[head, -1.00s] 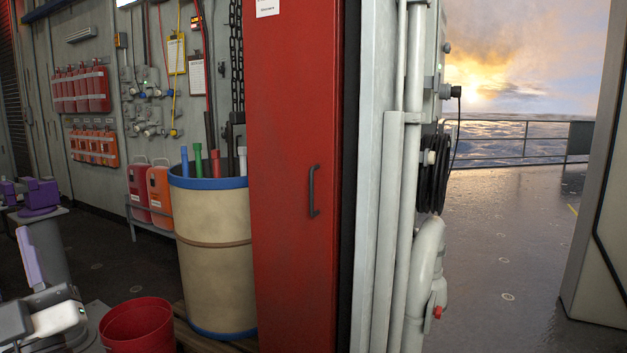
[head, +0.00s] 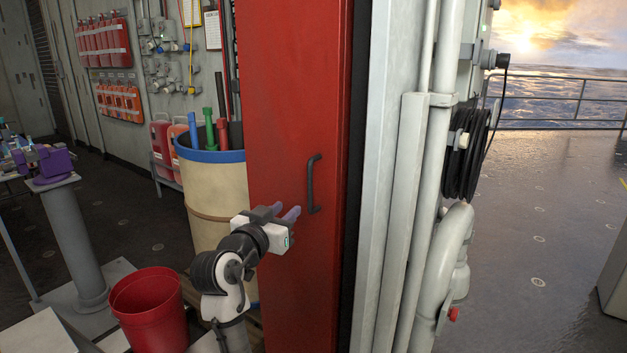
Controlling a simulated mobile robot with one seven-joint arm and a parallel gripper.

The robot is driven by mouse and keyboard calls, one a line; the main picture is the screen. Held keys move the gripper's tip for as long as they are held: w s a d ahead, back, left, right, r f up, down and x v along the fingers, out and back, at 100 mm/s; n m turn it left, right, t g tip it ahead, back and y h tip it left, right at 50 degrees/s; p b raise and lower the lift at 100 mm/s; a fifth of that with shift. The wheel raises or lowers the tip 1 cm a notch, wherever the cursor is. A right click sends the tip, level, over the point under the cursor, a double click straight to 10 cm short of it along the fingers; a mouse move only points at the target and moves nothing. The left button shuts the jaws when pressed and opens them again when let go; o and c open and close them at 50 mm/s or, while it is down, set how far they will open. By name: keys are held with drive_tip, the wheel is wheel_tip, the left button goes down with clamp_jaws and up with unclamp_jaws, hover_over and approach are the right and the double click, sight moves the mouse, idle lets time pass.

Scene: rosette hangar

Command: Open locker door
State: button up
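The red locker door (head: 275,110) stands upright in the middle of the head view and looks closed. Its dark vertical handle (head: 311,184) is on the right side of the door. My gripper (head: 284,212) is just left of the handle, at the height of its lower end, with its fingers pointing toward it. The purple-grey fingertips look spread apart, with nothing seen between them. The fingers appear apart from the handle, though the exact depth gap is hard to tell.
A cream barrel with a blue rim (head: 206,154) holding coloured tubes stands left of the door. A red bucket (head: 150,312) is on the floor in front. White pipes (head: 412,170) and a black coiled hose (head: 464,165) are to the right. Wet open deck (head: 545,230) lies beyond.

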sight(309, 189)
drive_tip(key=p+x, duration=0.3)
drive_tip(key=x, duration=1)
drive_tip(key=shift+w+d+p, duration=0.1)
drive_tip(key=shift+w+p, duration=0.15)
drive_tip(key=shift+p, duration=0.15)
clamp_jaws()
